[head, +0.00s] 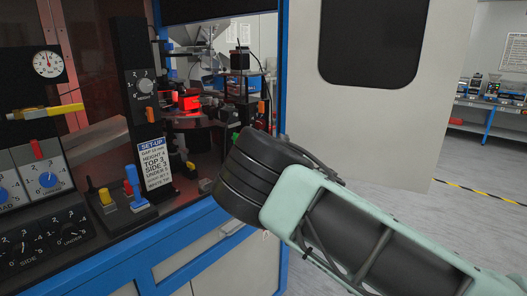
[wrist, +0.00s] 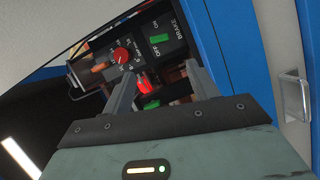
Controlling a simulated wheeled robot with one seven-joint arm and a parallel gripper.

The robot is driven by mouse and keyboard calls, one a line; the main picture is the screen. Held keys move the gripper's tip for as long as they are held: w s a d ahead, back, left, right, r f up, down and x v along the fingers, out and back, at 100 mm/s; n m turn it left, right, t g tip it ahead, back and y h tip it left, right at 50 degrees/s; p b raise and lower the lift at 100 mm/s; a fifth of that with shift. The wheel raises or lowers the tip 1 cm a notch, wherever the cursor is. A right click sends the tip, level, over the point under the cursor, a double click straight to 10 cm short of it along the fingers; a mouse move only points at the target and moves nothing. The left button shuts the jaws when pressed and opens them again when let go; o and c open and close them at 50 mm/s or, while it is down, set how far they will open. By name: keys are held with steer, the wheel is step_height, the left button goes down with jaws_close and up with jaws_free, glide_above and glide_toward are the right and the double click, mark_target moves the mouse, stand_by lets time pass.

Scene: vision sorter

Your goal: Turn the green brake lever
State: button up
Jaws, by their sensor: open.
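The green brake lever (wrist: 159,38) shows in the wrist view on a black panel marked BRAKE, with ON and OFF labels beside it. My gripper (wrist: 160,71) is open, its two grey fingers pointing towards the panel. The lever lies beyond the fingertips, roughly in line with the gap between them, and no contact shows. In the head view my dark wrist and pale green arm hide the gripper, and I cannot pick out the brake lever for certain.
A red knob (wrist: 121,55) sits left of the lever, and red and green parts show between the fingers. A blue frame post (wrist: 215,45) stands close on the right. In the head view, a control desk with a set-up card (head: 155,163) is at left; a white door panel (head: 375,130) stands right.

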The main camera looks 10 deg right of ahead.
steer(key=p+x, duration=0.2)
steer(key=x, duration=1.2)
steer(key=shift+w+p, duration=0.25)
steer(key=shift+p, duration=0.05)
steer(key=c, duration=1)
